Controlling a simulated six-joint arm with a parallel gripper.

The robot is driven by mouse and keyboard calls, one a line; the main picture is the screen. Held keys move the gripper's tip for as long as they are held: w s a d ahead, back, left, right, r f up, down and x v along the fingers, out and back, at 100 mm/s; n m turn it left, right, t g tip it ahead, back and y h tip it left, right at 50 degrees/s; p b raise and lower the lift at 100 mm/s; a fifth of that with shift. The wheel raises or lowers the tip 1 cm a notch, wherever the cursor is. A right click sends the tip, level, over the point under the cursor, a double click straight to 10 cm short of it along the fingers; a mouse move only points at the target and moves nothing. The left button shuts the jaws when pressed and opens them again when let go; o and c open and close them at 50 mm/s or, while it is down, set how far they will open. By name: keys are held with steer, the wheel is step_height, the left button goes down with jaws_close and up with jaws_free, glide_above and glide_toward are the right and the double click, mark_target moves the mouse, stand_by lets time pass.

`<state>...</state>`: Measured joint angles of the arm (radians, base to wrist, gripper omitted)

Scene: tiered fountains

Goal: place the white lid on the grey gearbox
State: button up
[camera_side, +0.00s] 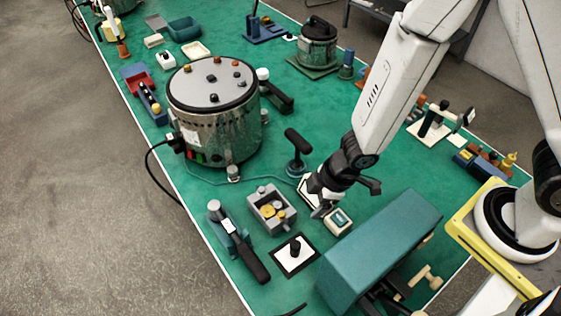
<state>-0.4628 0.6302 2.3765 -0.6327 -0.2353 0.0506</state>
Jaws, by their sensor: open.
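The white lid (289,263) is a flat square plate with a black knob in its middle. It lies on a dark square pad on the green table.
A small cream-and-green block (338,222) sits close below my gripper. A large teal box (380,250) stands right of the lid. A black-handled tool (239,246) lies left of the gearbox. A big metal drum (232,130) stands behind, and a dark-handled stand (298,152) is nearer.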

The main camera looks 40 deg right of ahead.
mark_target(295, 248)
steer(key=s+a+f+n, duration=0.1)
steer(key=s+a, duration=0.1)
steer(key=s+a+f+n+g+y, duration=0.1)
steer(key=a+f, duration=0.1)
steer(key=shift+s+a+f+n, duration=0.15)
steer(key=shift+s+f+n, duration=0.15)
steer(key=shift+s+n, duration=0.1)
steer(key=shift+x, duration=1.3)
steer(key=shift+x, duration=2.6)
steer(key=shift+s, duration=0.1)
jaws_close()
